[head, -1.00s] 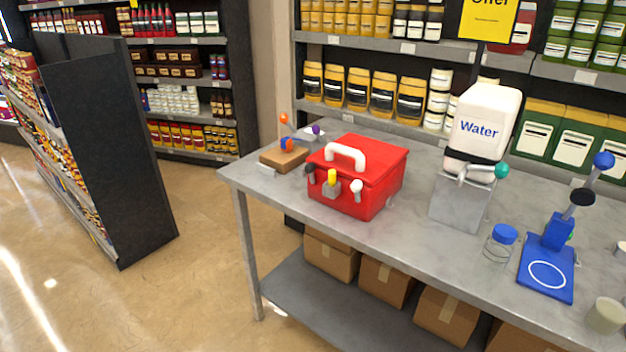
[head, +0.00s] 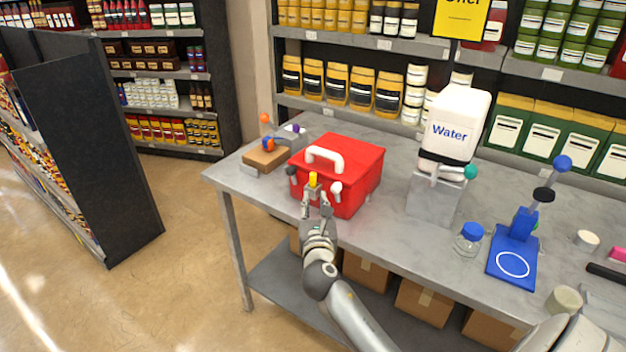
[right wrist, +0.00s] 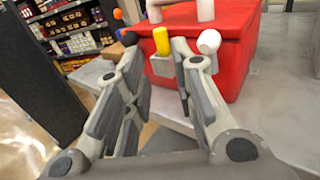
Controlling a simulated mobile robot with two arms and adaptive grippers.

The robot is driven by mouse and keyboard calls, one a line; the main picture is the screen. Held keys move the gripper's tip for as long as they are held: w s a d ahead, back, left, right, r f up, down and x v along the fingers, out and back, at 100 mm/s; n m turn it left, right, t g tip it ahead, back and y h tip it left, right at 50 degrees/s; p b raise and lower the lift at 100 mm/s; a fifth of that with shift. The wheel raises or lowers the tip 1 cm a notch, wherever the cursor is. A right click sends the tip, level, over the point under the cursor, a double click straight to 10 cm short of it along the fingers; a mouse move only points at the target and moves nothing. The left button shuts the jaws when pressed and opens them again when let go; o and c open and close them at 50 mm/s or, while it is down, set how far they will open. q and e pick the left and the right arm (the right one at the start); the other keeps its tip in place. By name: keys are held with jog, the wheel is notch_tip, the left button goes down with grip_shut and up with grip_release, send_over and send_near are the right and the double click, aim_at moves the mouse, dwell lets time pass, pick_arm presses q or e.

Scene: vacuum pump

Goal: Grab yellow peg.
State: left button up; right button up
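The yellow peg (head: 313,180) stands upright in a small grey holder on the front of the red box (head: 352,185). It also shows in the right wrist view (right wrist: 161,41), ahead of the fingertips. My right gripper (head: 316,205) is just in front of and below the peg. In the right wrist view the right gripper (right wrist: 158,58) has its fingers apart, with the peg's holder in line with the gap between the tips. Nothing is held. My left gripper is not in view.
A black knob (head: 291,171) and a white knob (head: 336,188) flank the peg closely. A wooden block with coloured balls (head: 265,157) is left of the box. A water container (head: 455,125) and a blue stand (head: 512,255) are to the right.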

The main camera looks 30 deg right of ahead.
aim_at(313, 177)
jog(key=shift+r+p+x, duration=0.15)
jog(key=shift+p+x, duration=0.05)
jog(key=shift+x, duration=2.5)
jog(key=shift+r+p+x, duration=0.1)
jog(key=shift+p+x, duration=0.05)
jog(key=shift+x, duration=2.6)
jog(key=c, duration=0.4)
